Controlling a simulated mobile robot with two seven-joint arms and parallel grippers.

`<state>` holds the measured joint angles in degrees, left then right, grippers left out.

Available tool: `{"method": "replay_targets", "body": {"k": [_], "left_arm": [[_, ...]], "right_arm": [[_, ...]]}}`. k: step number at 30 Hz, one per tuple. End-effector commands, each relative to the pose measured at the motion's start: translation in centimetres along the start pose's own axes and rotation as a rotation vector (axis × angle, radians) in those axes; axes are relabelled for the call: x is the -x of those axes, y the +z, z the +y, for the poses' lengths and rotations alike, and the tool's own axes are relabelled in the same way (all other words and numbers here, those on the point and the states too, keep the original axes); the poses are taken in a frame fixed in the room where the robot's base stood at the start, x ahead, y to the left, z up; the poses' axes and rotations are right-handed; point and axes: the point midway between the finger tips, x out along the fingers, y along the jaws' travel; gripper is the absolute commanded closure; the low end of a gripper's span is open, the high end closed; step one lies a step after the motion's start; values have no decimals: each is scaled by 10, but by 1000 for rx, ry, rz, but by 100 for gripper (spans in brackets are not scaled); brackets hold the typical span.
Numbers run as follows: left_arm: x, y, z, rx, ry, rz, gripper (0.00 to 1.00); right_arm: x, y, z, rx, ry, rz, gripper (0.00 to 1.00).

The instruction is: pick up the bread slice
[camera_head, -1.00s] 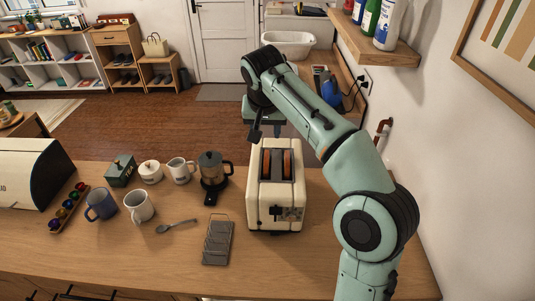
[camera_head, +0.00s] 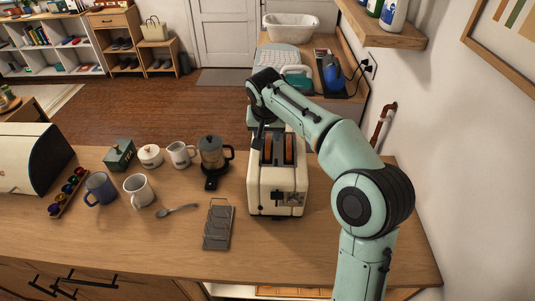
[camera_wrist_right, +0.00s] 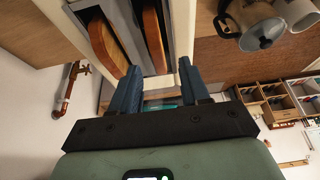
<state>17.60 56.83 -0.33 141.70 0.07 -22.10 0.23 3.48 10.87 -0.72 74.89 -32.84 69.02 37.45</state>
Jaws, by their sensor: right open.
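Two browned bread slices stand upright in the slots of a cream toaster (camera_head: 278,202) on the counter. In the head view the left slice (camera_head: 267,150) and the right slice (camera_head: 289,150) show side by side. The wrist view shows them as one slice (camera_wrist_right: 105,42) and another slice (camera_wrist_right: 153,40), just past my fingertips. My right gripper (camera_wrist_right: 158,76) is open and empty at the toaster's far end, its dark fingers spread. In the head view this gripper (camera_head: 261,132) is partly hidden by my arm. My left gripper is not in view.
A coffee press (camera_head: 212,158), a milk jug (camera_head: 180,154) and mugs stand left of the toaster. A wall shelf (camera_head: 385,32) and pipe (camera_head: 383,122) are at right.

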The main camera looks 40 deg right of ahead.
Motion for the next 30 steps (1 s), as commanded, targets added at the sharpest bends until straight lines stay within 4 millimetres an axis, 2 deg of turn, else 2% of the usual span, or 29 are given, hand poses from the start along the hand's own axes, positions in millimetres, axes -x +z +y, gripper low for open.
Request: {"method": "replay_targets", "body": {"k": [1, 5, 13, 14, 15, 17, 18, 26, 30], "left_arm": [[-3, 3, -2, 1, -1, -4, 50], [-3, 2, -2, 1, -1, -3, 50], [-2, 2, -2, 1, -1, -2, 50], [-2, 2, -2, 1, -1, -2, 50], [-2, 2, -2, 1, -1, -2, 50], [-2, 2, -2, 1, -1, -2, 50], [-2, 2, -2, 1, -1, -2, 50], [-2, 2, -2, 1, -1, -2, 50], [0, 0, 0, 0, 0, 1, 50]], "right_arm": [[-11, 4, 1, 0, 4, -4, 54], [-23, 2, 1, -1, 1, -1, 54], [-26, 2, 0, -1, 0, 0, 54], [-26, 2, 0, -1, 0, 0, 61], [-26, 2, 0, -1, 0, 0, 74], [-26, 2, 0, -1, 0, 0, 93], [-25, 2, 0, -1, 0, 0, 100], [-25, 1, 0, -1, 0, 1, 100], [-16, -3, 0, -2, -2, 4, 100]]}}
